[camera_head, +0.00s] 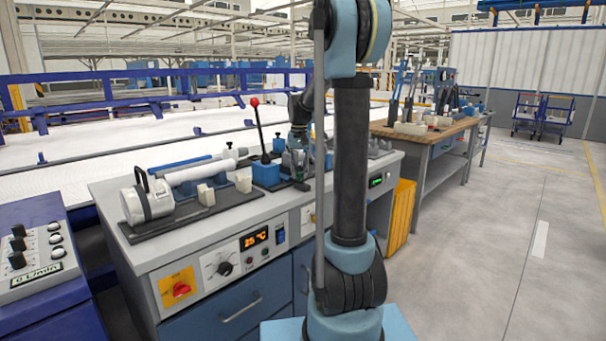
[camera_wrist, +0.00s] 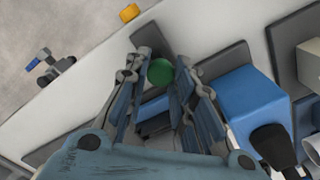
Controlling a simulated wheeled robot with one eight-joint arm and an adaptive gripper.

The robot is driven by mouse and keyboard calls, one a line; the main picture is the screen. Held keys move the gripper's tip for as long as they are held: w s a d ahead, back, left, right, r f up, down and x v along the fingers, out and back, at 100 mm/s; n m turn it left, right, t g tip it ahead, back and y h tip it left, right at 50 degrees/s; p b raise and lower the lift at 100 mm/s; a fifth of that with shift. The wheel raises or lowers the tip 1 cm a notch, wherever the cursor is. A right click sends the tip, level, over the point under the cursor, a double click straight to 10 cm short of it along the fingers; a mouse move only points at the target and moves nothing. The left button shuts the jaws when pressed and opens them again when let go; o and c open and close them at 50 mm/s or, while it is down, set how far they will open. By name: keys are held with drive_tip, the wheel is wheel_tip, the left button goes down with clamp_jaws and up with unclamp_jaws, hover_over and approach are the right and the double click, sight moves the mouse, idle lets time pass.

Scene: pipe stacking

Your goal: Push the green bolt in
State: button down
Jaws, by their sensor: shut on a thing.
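The green bolt (camera_wrist: 160,72) shows as a round green head in the wrist view, between the two fingers of my gripper (camera_wrist: 163,61). My gripper is shut on it; the exact contact at the fingertips is hard to make out. A dark blue part (camera_wrist: 154,117) lies below the bolt in that view, partly hidden by the fingers.

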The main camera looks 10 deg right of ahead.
drive_tip(key=shift+w+a+r, duration=0.1)
drive_tip(key=shift+w+a, duration=0.05)
drive_tip(key=shift+w, duration=0.1)
drive_tip(key=c, duration=1.3)
unclamp_jaws()
drive_tip(key=shift+c, duration=0.2)
wheel_tip(320, 180, up, 12)
drive_tip(key=s+d+f+t, duration=0.1)
drive_tip(key=s+f, duration=0.4)
drive_tip(key=s, duration=0.5)
drive_tip(key=s+f+n, duration=0.1)
drive_tip(key=s+f, duration=0.3)
drive_tip(key=s, duration=0.6)
drive_tip(key=s+d+f+t, duration=0.1)
drive_tip(key=s+f, duration=0.4)
drive_tip(key=s, duration=0.4)
drive_tip(key=s+f+n, duration=0.1)
drive_tip(key=s+f, duration=0.7)
drive_tip(key=f, duration=0.1)
drive_tip(key=shift+s+d+f, duration=0.15)
drive_tip(key=shift+s+f, duration=0.2)
